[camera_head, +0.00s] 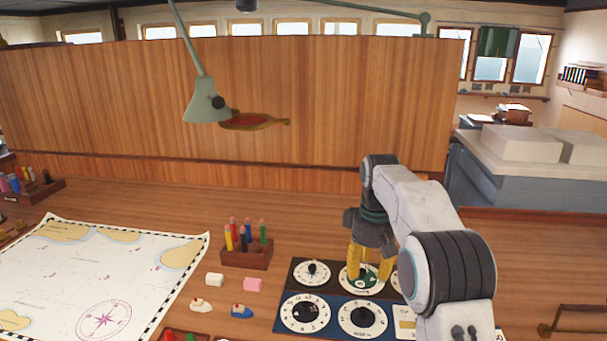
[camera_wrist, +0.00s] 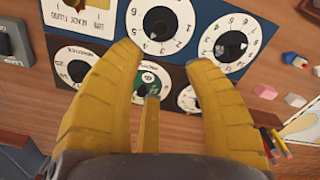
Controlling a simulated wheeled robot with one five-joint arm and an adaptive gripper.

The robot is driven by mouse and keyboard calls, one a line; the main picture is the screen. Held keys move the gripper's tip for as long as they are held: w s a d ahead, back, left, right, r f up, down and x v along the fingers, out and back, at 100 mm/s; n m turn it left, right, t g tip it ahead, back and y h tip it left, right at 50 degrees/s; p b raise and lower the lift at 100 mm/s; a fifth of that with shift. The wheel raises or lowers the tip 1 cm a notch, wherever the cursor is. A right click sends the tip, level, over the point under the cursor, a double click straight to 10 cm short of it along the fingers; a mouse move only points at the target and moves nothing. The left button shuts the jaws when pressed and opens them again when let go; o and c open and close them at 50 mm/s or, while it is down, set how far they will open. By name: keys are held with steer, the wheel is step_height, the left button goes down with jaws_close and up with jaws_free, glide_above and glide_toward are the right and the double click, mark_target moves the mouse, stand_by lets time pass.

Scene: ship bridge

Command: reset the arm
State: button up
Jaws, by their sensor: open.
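My gripper (camera_head: 370,268) has yellow fingers and points down over the dial panel (camera_head: 285,327) on the wooden desk. In the wrist view my gripper (camera_wrist: 160,75) is open, its fingers spread around a dial with a green centre (camera_wrist: 148,83). The green dial also shows between the fingers in the head view (camera_head: 362,281). I see nothing held. Whether the fingertips touch the panel, I cannot tell. My arm hides the right part of the panel in the head view.
A chart (camera_head: 85,275) lies at the left. A pen holder (camera_head: 246,255), a white block (camera_head: 215,279), a pink block (camera_head: 253,284) and two small boats (camera_head: 242,311) (camera_head: 201,305) lie left of the panel. A green lamp (camera_head: 207,105) hangs behind. A wooden partition (camera_head: 330,95) closes the back.

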steer(key=f, duration=0.2)
steer(key=s+f+m, duration=0.1)
steer(key=f, duration=0.1)
steer(key=f+m, duration=0.1)
steer(key=f, duration=0.2)
steer(key=shift+s, duration=0.25)
steer(key=shift+m+g, duration=0.4)
steer(key=shift+m, duration=0.3)
steer(key=s, duration=0.2)
steer(key=s+f, duration=0.1)
steer(key=s, duration=0.3)
steer(key=shift+s+f, duration=0.2)
steer(key=shift+f, duration=0.2)
steer(key=s+r+t, duration=0.2)
steer(key=s+r, duration=0.2)
steer(key=s, duration=0.8)
steer(key=s+r+t, duration=0.2)
steer(key=s+r, duration=0.3)
steer(key=s, duration=0.7)
steer(key=shift+m, duration=0.3)
